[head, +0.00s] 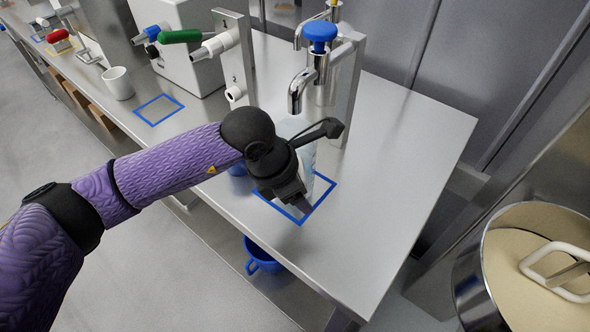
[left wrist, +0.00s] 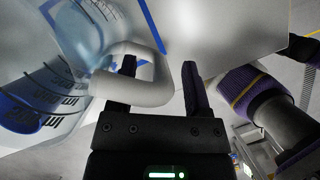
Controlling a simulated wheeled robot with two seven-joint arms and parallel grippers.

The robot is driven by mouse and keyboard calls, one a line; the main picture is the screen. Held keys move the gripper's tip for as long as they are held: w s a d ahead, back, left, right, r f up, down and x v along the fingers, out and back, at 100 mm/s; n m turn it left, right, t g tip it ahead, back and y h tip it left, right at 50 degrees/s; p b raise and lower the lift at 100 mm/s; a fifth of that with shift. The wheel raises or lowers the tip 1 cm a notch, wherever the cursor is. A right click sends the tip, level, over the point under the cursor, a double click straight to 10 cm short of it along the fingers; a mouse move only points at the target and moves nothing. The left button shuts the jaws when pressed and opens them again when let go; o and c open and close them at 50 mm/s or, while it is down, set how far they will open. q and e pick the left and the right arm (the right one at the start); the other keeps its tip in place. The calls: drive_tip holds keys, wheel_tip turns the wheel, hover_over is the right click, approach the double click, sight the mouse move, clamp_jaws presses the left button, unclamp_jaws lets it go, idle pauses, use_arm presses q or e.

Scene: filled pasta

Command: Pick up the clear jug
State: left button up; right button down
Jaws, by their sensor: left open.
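The clear jug (head: 303,158) stands under a tap with a blue knob, at the blue square outline (head: 322,196) on the steel bench. My left gripper (head: 292,200) is in front of it and hides much of it. My right gripper is not in view.
The tap (head: 297,90) hangs close above the jug. A white mug (head: 117,82) and another blue outline (head: 158,110) are farther left. A blue vessel (head: 262,258) is below the bench edge. A large pot (head: 490,270) stands at right. The bench right of the jug is clear.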

use_arm(q)
clamp_jaws()
idle(1.4)
